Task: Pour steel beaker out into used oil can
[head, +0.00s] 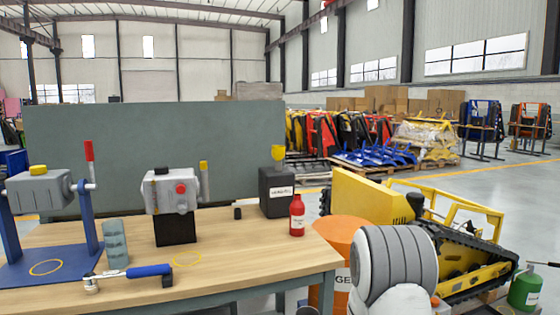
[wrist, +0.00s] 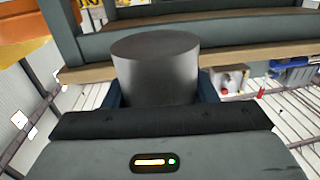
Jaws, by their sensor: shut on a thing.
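The steel beaker (wrist: 155,70) is a grey metal cylinder in the wrist view, held between the dark blue fingers of my gripper (wrist: 160,95). The gripper is shut on it. Its contents cannot be made out. In the head view neither the beaker nor my gripper shows; only my arm appears at lower right. A black can (head: 277,196) with a yellow funnel (head: 278,153) in its top and a white label stands at the back right of the workbench (head: 230,245). It looks like the used oil can; the label is too small to read surely.
A red bottle (head: 297,216) stands just right of the black can. A grey machine (head: 172,192), a blue stand (head: 50,268) and a blue-handled tool (head: 140,272) occupy the bench's left. An orange drum (head: 342,236) and a yellow tracked carrier (head: 430,225) stand right of the bench.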

